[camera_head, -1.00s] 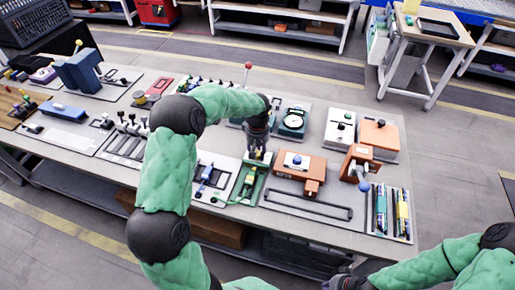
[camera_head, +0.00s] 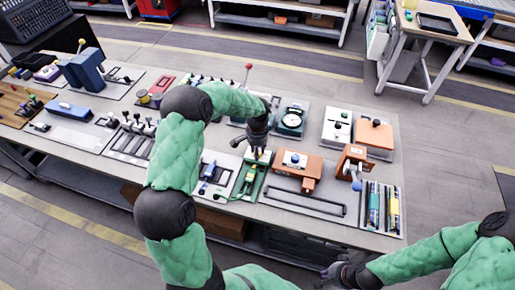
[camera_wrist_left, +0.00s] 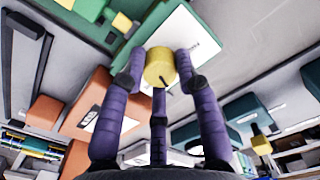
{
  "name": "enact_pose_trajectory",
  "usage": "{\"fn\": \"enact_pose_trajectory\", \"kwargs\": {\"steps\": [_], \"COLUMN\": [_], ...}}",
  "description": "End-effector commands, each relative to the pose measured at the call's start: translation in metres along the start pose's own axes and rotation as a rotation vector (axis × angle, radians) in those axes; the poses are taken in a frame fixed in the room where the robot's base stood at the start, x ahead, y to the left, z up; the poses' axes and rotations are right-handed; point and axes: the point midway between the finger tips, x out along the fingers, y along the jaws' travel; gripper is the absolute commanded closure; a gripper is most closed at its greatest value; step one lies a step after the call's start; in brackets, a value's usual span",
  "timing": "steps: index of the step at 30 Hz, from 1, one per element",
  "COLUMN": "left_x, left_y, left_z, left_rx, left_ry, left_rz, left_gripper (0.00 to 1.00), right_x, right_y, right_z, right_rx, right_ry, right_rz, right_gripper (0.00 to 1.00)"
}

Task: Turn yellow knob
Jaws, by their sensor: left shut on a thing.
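The yellow knob (camera_wrist_left: 159,67) is a short round cylinder with a dark mark on its face, centred in the left wrist view. The purple fingers of my left gripper (camera_wrist_left: 158,84) close around its sides and are shut on it. In the head view my left gripper (camera_head: 257,146) points down at the green-framed fixture (camera_head: 255,183) on the table, and its fingers mostly hide the knob. My right gripper (camera_head: 336,274) is low in the head view, in front of the table and away from the fixtures; its finger state is unclear.
A red-topped lever (camera_head: 248,67) rises behind my arm. A tray of tools (camera_head: 381,209) lies at the table's right end.

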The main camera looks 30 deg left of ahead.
Motion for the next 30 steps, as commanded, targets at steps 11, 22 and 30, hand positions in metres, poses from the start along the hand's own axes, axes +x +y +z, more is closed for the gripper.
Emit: {"fn": "enact_pose_trajectory", "kwargs": {"steps": [11, 22, 30], "left_x": [-0.001, 0.0, 0.0], "left_y": [0.001, 0.001, 0.001], "left_z": [0.0, 0.0, 0.0], "left_rx": [0.352, 0.605, 0.689], "left_ry": [-0.002, -0.001, -0.001], "left_rz": [0.001, 0.002, 0.001], "left_gripper": [1.0, 1.0, 1.0], "right_x": [-0.02, -0.031, -0.034], "right_y": [-0.007, -0.011, -0.012], "right_z": [0.001, 0.001, 0.001], "right_rx": [0.0, 0.0, 0.0], "right_ry": [0.0, 0.0, 0.0], "right_rz": [0.0, 0.0, 0.0], "right_gripper": [1.0, 1.0, 1.0]}}
